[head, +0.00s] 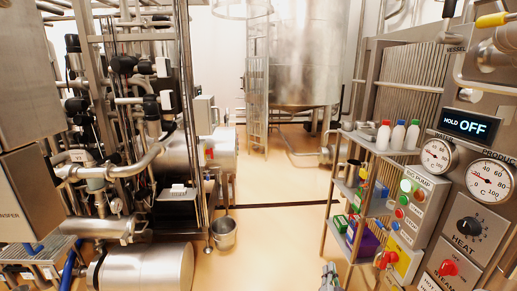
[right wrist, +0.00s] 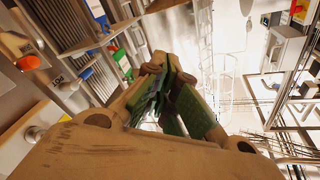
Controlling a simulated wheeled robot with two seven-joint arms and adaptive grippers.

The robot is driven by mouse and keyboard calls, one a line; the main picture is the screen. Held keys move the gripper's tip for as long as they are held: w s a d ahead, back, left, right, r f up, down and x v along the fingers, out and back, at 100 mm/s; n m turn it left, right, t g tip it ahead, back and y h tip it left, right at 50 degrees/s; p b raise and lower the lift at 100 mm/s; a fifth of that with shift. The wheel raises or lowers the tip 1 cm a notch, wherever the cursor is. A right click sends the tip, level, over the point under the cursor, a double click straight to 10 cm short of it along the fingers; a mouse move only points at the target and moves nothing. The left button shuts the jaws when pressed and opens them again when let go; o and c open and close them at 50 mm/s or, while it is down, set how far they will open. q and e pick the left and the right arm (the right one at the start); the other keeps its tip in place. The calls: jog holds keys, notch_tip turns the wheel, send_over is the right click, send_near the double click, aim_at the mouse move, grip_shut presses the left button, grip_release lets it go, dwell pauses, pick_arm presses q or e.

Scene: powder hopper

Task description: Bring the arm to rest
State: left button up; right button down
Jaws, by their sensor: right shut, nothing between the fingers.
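My right gripper (head: 329,274) shows at the bottom edge of the head view, just right of the middle. It is small there and in front of the floor, left of the shelf rack. In the right wrist view my right gripper (right wrist: 165,92) fills the middle, with tan links and green finger pads drawn together. Nothing shows between the fingers, and it is apart from everything around it. My left gripper is in neither view.
A shelf rack (head: 340,195) with bottles and boxes stands close on the right. Beside it is a control panel (head: 475,205) with gauges, knobs and a display reading HOLD OFF.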

jog(key=s+a+f+n+g+y, duration=0.1)
jog(key=s+f+n+g, duration=0.15)
jog(key=s+f, duration=0.65)
jog(key=s+f+n+g+y, duration=0.25)
jog(key=s+f, duration=0.35)
jog(key=f, duration=0.6)
jog(key=s+a+f+n+g+y, duration=0.15)
jog(key=s+f+g, duration=0.25)
jog(key=s+f, duration=0.5)
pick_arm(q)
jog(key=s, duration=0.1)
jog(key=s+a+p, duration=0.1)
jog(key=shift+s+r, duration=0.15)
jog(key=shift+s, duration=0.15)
pick_arm(e)
jog(key=s+d+f+n+g, duration=0.1)
jog(key=s+f, duration=0.4)
jog(key=s, duration=0.6)
jog(key=s+d+f+n+g+h, duration=0.1)
jog(key=s+d+f+g, duration=0.3)
jog(key=s, duration=0.7)
jog(key=s+d+f+n+g+h, duration=0.1)
jog(key=s+d+f+n+g, duration=0.1)
jog(key=s+f, duration=0.5)
jog(key=s+n+g, duration=0.1)
jog(key=s, duration=0.3)
jog(key=shift+s+d, duration=0.15)
